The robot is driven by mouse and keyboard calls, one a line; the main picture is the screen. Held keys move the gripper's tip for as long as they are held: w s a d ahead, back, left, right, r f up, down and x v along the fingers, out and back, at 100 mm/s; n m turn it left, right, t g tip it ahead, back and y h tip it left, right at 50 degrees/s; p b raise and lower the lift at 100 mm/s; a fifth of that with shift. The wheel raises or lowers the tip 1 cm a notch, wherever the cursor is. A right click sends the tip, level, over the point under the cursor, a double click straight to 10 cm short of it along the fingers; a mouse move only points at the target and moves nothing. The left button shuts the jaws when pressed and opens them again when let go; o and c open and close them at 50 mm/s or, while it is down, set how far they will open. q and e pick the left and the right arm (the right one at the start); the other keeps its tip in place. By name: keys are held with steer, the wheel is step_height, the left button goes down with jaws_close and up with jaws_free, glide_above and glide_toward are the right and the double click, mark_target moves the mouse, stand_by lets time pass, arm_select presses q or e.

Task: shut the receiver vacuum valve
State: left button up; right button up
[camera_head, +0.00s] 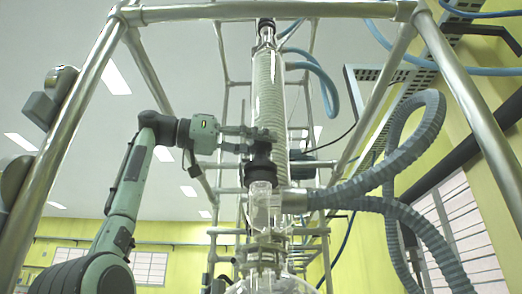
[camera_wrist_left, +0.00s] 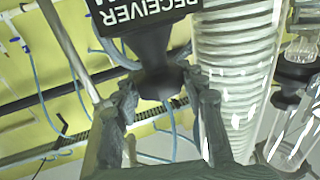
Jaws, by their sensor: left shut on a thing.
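My left gripper (camera_head: 246,138) reaches in from the left beside the glass column. In the left wrist view its two fingers (camera_wrist_left: 164,98) stand on either side of the receiver vacuum valve (camera_wrist_left: 158,72), a black tapered handle, and are shut on it. A black label reading RECEIVER (camera_wrist_left: 140,14) sits above the handle, with its second line cut off. In the head view the fingers partly cover the handle and I cannot make out its turn angle. My right gripper is in neither view.
A glass condenser with a coil (camera_head: 268,88) rises just beside the gripper. Below it are a black fitting (camera_head: 260,160) and a glass neck (camera_head: 262,205). A thick grey corrugated hose (camera_head: 390,165) loops on the right. Steel frame posts (camera_head: 68,125) stand on both sides.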

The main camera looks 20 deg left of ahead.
arm_select(q)
steer(key=shift+m+g+h, duration=0.5)
steer(key=shift+m+g, duration=0.1)
steer(key=shift+g, duration=0.2)
steer(key=o, duration=1.2)
